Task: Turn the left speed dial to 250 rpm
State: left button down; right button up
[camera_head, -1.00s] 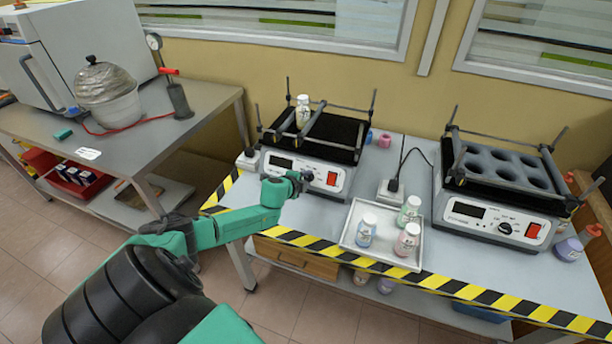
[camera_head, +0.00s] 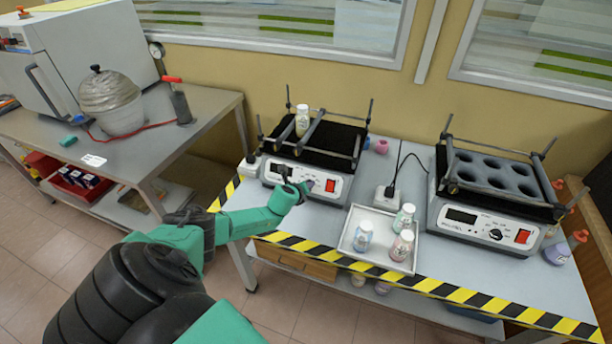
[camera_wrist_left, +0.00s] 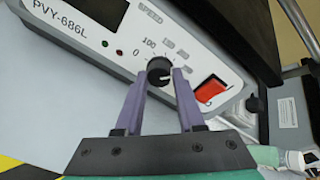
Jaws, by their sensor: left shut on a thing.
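The left shaker (camera_head: 345,190) has a white front panel with a small display and a red switch. My left gripper (camera_wrist_left: 160,74) is shut on the dial, with one purple finger on each side. In the head view the left gripper (camera_head: 298,186) is at the panel and hides the dial. My right gripper is not in view.
A white bottle (camera_head: 302,118) stands on the left shaker's platform. A tray (camera_head: 350,237) with three bottles lies right of my gripper. A second shaker (camera_head: 480,228) stands further right. Striped tape (camera_head: 440,290) marks the bench's front edge.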

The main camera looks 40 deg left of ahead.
pick_arm(q)
jog(key=shift+m+p, duration=0.35)
jog(key=shift+m, duration=0.75)
jog(key=shift+f, duration=0.1)
jog(key=c, duration=0.5)
grip_release()
jog(key=p+v, duration=0.2)
jog(key=v, duration=0.5)
jog(key=p+v, duration=0.3)
jog(key=v, duration=0.4)
jog(key=shift+s+d, duration=0.15)
jog(key=shift+d, duration=0.15)
